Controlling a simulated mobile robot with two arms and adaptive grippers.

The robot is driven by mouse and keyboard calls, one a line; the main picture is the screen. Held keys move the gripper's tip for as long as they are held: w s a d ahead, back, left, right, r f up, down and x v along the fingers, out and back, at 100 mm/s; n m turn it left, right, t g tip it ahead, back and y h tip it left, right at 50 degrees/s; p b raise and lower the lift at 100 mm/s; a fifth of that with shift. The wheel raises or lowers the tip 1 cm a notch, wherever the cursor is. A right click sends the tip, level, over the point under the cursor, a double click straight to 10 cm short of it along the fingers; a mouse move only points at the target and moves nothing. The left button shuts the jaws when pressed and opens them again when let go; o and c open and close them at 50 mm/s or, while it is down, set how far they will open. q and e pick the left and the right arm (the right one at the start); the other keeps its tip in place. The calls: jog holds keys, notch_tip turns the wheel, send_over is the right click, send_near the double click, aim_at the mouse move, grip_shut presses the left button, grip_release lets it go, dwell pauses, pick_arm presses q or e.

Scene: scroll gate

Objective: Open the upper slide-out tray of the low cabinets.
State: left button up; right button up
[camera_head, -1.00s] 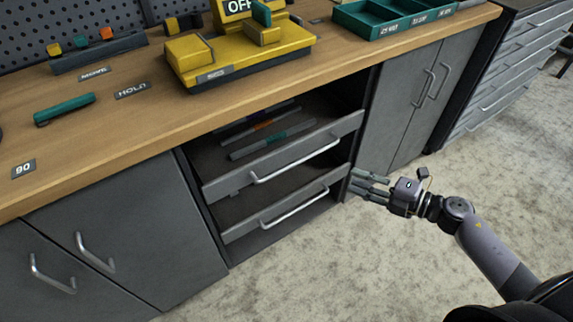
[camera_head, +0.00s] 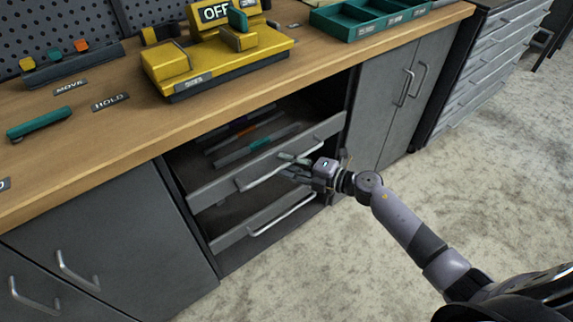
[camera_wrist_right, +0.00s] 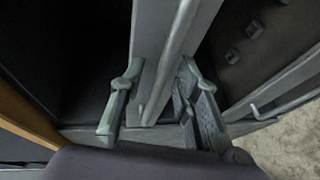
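The upper slide-out tray (camera_head: 212,193) is a grey drawer in the open cabinet bay, with a silver bar handle (camera_head: 262,178) across its front. It stands slightly out, with tools lying inside. My right gripper (camera_head: 288,164) is at the right part of this handle. In the right wrist view its two fingers are apart, with the handle bar (camera_wrist_right: 180,50) and the grey tray front running between them. The right gripper (camera_wrist_right: 157,100) is not closed on the bar; whether a finger touches is unclear. My left gripper is not in view.
A lower tray (camera_head: 225,240) with its own handle sits just below. Closed cabinet doors (camera_head: 110,240) flank the bay on the left and others (camera_head: 385,110) on the right. The wooden worktop (camera_head: 150,125) overhangs above. Open floor (camera_head: 400,200) lies in front.

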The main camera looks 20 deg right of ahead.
jog(key=shift+w+a, duration=0.25)
grip_shut()
dwell(0.6)
